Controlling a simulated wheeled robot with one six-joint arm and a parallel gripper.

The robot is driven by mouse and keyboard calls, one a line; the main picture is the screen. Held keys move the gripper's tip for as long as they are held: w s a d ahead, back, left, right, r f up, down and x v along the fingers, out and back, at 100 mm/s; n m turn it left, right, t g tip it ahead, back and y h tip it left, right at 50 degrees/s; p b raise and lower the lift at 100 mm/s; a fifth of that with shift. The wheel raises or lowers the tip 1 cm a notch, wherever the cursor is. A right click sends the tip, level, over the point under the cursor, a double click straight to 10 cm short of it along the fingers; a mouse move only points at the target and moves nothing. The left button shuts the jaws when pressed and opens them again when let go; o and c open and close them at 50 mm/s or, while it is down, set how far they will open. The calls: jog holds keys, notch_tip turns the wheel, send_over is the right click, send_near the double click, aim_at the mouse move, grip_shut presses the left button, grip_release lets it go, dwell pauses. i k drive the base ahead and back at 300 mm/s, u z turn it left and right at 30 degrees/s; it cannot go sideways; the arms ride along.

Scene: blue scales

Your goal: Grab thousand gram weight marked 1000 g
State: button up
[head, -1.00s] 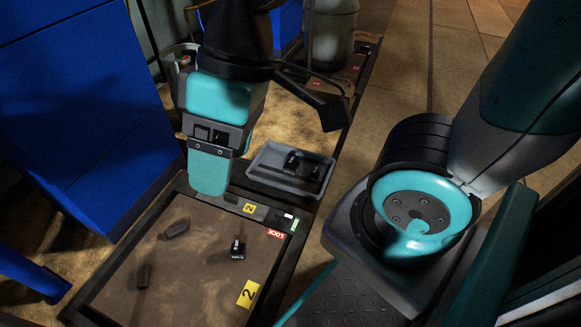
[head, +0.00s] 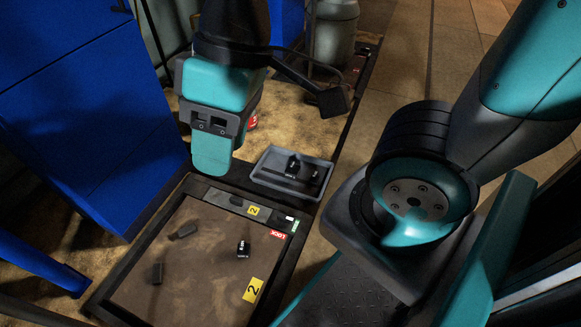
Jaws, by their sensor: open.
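A small black weight (head: 243,248) with white markings stands on the brown scale platform (head: 200,290). Its lettering is too small to read. Two plain dark blocks (head: 184,231) (head: 157,273) lie on the same platform, left of it. A grey tray (head: 262,177) behind the platform holds dark weights (head: 293,168), also unreadable. I cannot tell which is the 1000 g one. My teal gripper (head: 212,155) points down above the platform's back edge, left of the tray. It is open, with nothing seen in it; one finger mostly hides the other.
The platform has yellow labels marked 2 (head: 253,290) and a red LOCK label (head: 278,234). A blue cabinet (head: 90,110) stands on the left and a blue beam (head: 40,260) at lower left. A grey canister (head: 335,30) stands at the back. Tiled floor (head: 400,60) is clear beyond.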

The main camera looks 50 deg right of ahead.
aim_at(292, 171)
jog(key=u, duration=2.05)
jog(key=k, duration=1.25)
jog(key=z, duration=1.6)
jog(key=i, duration=0.95)
